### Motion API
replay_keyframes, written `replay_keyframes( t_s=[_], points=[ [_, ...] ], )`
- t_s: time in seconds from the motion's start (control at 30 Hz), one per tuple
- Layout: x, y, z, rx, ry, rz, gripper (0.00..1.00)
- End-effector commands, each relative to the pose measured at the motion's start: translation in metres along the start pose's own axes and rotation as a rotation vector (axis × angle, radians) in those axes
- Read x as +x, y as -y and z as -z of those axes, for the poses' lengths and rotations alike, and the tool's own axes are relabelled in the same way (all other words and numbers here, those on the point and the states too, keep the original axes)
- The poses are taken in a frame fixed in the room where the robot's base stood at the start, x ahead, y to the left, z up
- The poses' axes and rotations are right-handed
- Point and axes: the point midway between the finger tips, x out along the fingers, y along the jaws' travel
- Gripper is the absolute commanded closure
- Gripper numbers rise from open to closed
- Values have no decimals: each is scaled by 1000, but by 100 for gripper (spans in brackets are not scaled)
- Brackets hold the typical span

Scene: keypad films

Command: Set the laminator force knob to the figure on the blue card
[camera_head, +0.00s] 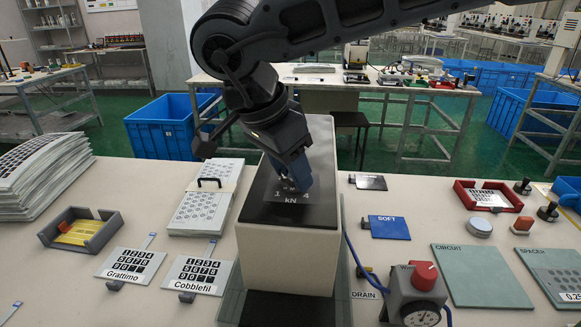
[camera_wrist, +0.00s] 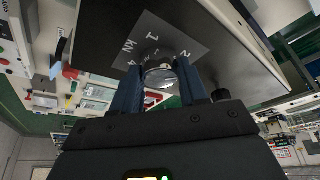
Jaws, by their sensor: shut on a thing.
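The laminator (camera_head: 287,248) is a tall beige box with a black top in the middle of the table. Its top has a dark dial plate (camera_head: 322,215) marked with figures and "kN". In the wrist view, the plate (camera_wrist: 185,42) shows 1, 2, 4 and kN around a round shiny knob (camera_wrist: 160,76). My gripper (camera_head: 300,184) reaches down from above with its blue fingers shut on the knob, one on each side. The head view mostly hides the knob behind the fingers. Where its pointer stands cannot be told. The blue card (camera_head: 388,227) lies right of the laminator and reads "SOFT"; I see no figure on it.
Keypad cards labelled Grattimo (camera_head: 130,265) and Cobblefil (camera_head: 196,275) lie left, beside a grey tray (camera_head: 98,236). A gauge with a red knob (camera_head: 424,274) stands front right, with a blue cable near the laminator. A red tray (camera_head: 488,195) and green sheets (camera_head: 480,276) lie right.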

Motion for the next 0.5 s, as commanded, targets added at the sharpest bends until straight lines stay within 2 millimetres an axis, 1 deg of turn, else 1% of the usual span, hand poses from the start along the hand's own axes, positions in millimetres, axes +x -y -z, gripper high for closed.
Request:
replay_keyframes(
  t_s=[0.13, 0.17, 0.4, 0.5],
  points=[
    [0, 0, -1, 0, 2, 1, 87],
    [0, 0, -1, 0, 2, 1, 56],
    [0, 0, -1, 1, 1, 0, 33],
    [0, 0, 0, 1, 1, 0, 32]
  ],
)
